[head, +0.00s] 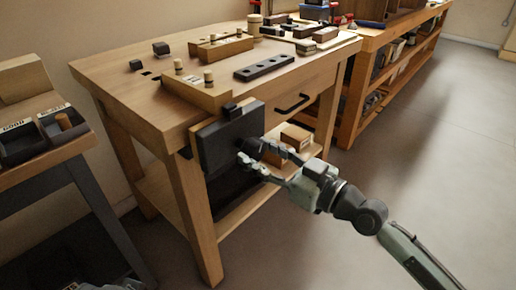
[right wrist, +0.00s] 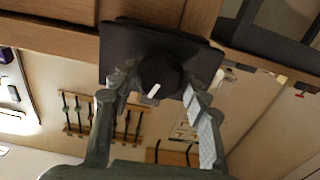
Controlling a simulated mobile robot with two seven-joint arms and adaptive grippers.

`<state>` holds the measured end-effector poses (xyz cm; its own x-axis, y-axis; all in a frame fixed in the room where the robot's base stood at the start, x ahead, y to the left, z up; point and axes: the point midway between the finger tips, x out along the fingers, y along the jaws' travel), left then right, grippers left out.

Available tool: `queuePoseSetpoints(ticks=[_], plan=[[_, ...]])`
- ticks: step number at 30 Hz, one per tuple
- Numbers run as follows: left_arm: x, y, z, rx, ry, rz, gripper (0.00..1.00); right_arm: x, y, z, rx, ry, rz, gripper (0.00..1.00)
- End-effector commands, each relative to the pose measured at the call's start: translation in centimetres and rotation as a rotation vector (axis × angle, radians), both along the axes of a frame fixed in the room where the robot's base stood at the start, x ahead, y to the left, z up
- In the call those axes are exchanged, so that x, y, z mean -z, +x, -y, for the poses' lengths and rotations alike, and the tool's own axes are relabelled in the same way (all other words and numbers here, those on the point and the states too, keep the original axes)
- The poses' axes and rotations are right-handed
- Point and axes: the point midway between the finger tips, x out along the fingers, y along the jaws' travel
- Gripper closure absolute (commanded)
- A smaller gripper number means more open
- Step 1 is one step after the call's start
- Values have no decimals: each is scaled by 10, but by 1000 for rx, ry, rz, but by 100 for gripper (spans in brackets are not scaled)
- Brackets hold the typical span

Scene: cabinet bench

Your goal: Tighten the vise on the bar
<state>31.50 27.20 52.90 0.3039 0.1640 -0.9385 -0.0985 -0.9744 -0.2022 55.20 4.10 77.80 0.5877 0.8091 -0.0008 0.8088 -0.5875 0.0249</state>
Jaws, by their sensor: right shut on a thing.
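The vise (head: 228,138) is a dark, thick jaw on the front of the wooden workbench. A small dark block shows at its top edge; I cannot tell whether this is the bar. My right gripper (head: 252,162) is at the vise's front, its fingers on either side of the dark round knob or handle end. In the right wrist view the knob (right wrist: 160,76) has a white mark and sits between the fingertips (right wrist: 155,90). The gripper is shut on it. The vise plate (right wrist: 118,52) is right behind. My left gripper cannot be made out.
The workbench top (head: 135,90) holds a dark strip with holes (head: 264,68), wooden blocks with pegs and small dark blocks. A drawer handle (head: 292,103) sticks out right of the vise. A side table with bins (head: 60,122) stands left. The floor at right is clear.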

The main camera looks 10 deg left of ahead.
Motion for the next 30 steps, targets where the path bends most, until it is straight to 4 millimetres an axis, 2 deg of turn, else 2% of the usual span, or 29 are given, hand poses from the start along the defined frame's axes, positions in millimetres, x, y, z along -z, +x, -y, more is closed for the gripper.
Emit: queuePoseSetpoints(ticks=[9, 21, 30], plan=[[-1, 0, 0, 1, 0, -1, 60, 0, 0, 0, 0, 12, -16, 79], [-15, 0, 0, 1, 0, -1, 60, 0, 1, -1, 0, 203, -280, 79], [-15, 0, 0, 0, 0, -1, 60, 0, 1, -1, 0, 210, -289, 79]])
